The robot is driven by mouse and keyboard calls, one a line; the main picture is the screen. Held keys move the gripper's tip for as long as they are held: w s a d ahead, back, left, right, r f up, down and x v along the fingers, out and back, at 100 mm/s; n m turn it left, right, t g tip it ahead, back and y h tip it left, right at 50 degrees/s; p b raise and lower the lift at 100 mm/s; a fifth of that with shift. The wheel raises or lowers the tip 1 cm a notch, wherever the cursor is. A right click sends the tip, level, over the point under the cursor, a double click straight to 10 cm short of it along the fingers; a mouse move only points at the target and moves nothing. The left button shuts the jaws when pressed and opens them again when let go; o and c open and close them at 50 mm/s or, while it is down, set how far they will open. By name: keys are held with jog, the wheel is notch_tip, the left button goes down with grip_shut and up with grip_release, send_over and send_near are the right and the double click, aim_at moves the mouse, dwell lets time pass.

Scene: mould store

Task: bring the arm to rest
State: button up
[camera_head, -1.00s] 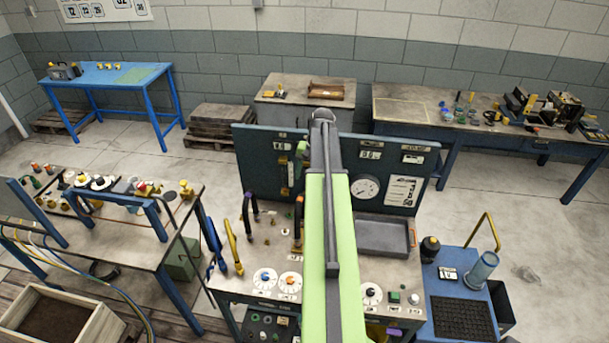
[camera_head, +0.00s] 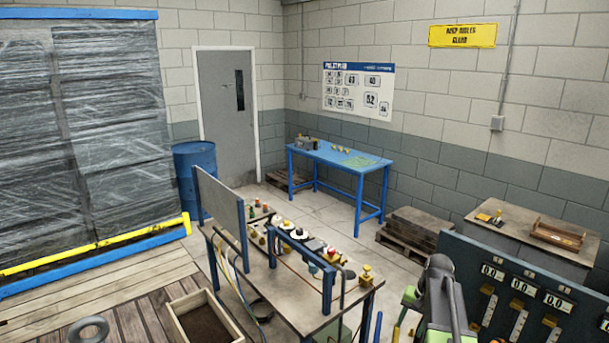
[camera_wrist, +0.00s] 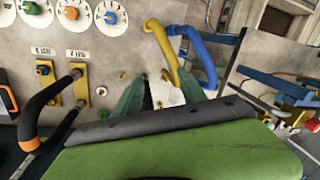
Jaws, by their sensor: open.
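My gripper (camera_wrist: 164,88) shows in the wrist view as two dark green fingers set apart, with nothing seen between them. It is over a grey panel with dials (camera_wrist: 107,14) and levers. A yellow handle (camera_wrist: 162,50) and a blue handle (camera_wrist: 200,55) stand just beyond the fingertips; whether the fingers touch them I cannot tell. In the head view my arm, grey and green, shows at the lower right, and the fingers cannot be made out there.
A black lever with an orange band (camera_wrist: 40,105) stands left of my gripper. A teal gauge board (camera_head: 545,285) is beside my arm. A workbench with fittings (camera_head: 300,300) stands left of it. A blue table (camera_head: 335,160) and a pallet stack (camera_head: 412,228) are farther back.

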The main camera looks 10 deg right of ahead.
jog(key=s+a+f+n+b, duration=0.15)
jog(key=a+f+b, duration=0.35)
jog(key=a, duration=0.6)
jog(key=s+a+f+n+b, duration=0.1)
jog(key=a+f+n+b, duration=0.2)
jog(key=a+f, duration=0.5)
jog(key=s+a+n+g+h+b, duration=0.1)
jog(key=s+a+n, duration=0.1)
jog(key=s+a, duration=0.4)
jog(key=shift+a+n+h+b, duration=0.3)
jog(key=shift+a+n+b, duration=0.05)
jog(key=shift+a+b, duration=0.05)
